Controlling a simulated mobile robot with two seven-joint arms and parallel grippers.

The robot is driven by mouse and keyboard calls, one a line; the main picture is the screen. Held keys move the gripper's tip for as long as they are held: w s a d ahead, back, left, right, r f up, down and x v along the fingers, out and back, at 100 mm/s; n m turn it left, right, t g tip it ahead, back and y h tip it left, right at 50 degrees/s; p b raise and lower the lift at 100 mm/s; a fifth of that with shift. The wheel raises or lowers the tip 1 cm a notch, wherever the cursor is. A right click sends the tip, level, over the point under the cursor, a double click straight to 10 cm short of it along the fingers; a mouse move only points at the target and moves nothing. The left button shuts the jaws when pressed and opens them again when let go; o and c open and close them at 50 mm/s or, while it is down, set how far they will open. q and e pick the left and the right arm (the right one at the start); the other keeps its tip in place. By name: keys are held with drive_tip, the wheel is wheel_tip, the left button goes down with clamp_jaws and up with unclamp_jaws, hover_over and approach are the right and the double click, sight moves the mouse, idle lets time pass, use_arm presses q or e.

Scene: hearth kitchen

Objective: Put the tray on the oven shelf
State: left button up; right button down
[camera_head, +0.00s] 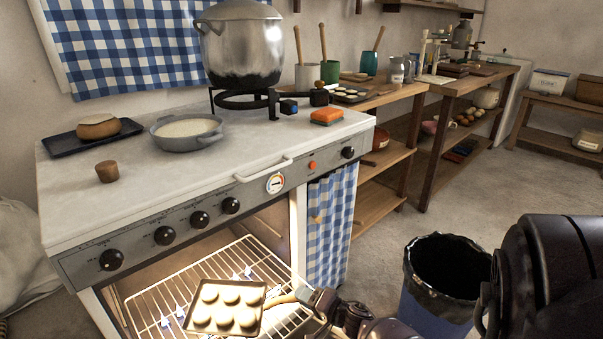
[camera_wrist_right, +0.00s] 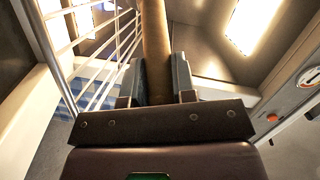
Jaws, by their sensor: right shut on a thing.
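The dark tray (camera_head: 236,331), with several pale round buns, is at the oven mouth over the front of the wire oven shelf (camera_head: 160,296). I cannot tell whether it touches the wires. My right gripper (camera_head: 312,298) is shut on its wooden handle (camera_head: 285,298), to the right of the tray. In the right wrist view the handle (camera_wrist_right: 155,40) runs away between the two fingers (camera_wrist_right: 157,88), and shelf wires (camera_wrist_right: 112,60) show on the left. The tray itself is hidden there. The oven is open and lit inside. My left gripper is out of view.
A front rail (camera_head: 263,170) juts out above the opening. A checked curtain (camera_head: 332,225) hangs to the right. A lined bin (camera_head: 440,275) stands near my right arm.

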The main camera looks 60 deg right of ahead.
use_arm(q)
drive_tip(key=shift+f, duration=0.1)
use_arm(e)
drive_tip(key=c, duration=0.9)
unclamp_jaws()
drive_tip(key=shift+c, duration=0.2)
drive_tip(key=shift+r, duration=0.1)
drive_tip(key=shift+r, duration=0.1)
drive_tip(key=shift+s+r, duration=0.1)
drive_tip(key=shift+s, duration=0.35)
drive_tip(key=shift+s+a+r+n+p, duration=0.75)
drive_tip(key=shift+s+p, duration=0.95)
drive_tip(key=shift+s, duration=3.95)
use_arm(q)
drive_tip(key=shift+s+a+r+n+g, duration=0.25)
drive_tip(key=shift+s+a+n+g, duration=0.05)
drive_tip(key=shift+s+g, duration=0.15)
use_arm(e)
drive_tip(key=s+a+r+n+g, duration=0.2)
drive_tip(key=s+a+r+n, duration=0.2)
drive_tip(key=a, duration=0.3)
drive_tip(key=s+a+r+n+g, duration=0.2)
drive_tip(key=s+a+r+n, duration=0.2)
drive_tip(key=s+a+n, duration=0.2)
drive_tip(key=s+a+r+n+g+y, duration=0.1)
drive_tip(key=s+a+r+n, duration=0.3)
drive_tip(key=a, duration=0.6)
drive_tip(key=shift+s+n+g, duration=0.5)
drive_tip(key=shift+n+g, duration=0.3)
drive_tip(key=shift+n, duration=0.35)
